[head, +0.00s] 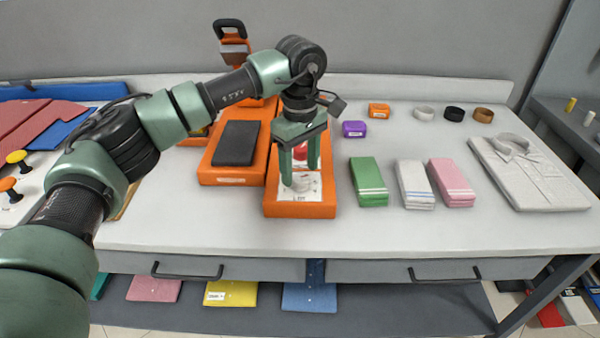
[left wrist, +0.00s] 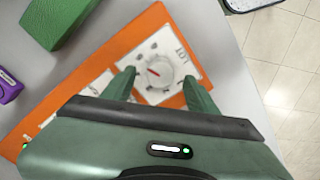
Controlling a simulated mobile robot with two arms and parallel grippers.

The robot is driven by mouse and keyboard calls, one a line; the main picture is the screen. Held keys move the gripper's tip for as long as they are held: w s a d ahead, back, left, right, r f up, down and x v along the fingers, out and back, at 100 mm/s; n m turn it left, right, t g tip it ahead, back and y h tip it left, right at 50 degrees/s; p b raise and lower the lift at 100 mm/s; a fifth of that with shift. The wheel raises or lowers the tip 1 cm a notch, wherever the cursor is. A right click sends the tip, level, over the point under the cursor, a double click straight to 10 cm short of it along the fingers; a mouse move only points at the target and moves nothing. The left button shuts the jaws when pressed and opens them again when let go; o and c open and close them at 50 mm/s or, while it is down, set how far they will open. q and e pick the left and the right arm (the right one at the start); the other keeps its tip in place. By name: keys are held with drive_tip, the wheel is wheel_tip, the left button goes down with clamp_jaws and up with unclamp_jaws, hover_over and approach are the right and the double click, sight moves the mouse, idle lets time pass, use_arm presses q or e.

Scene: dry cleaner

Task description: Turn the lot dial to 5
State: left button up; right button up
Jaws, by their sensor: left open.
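The lot dial (left wrist: 160,74) is a round light grey knob with a red pointer mark. It sits on a white plate with the printed word LOT (left wrist: 181,52), at the end of an orange unit (head: 300,211) on the counter. The numbers around it are too small to read. My left gripper (head: 300,178) points down over the dial, open. In the left wrist view its two fingers (left wrist: 160,78) stand on either side of the knob; I cannot tell whether they touch it. The dial (head: 303,183) is partly covered by the fingers in the head view. My right gripper is not in view.
A red part (head: 300,152) shows behind the fingers on the same unit. Left is an orange unit with a dark pad (head: 237,143). Right are folded green (head: 367,181), white (head: 415,184) and pink (head: 451,182) cloths and a folded shirt (head: 528,172). The counter's front strip is clear.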

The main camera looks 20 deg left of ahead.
sight(300, 177)
use_arm(q)
wheel_tip(300, 177, up, 6)
drive_tip(key=shift+f, duration=0.1)
idle(0.4)
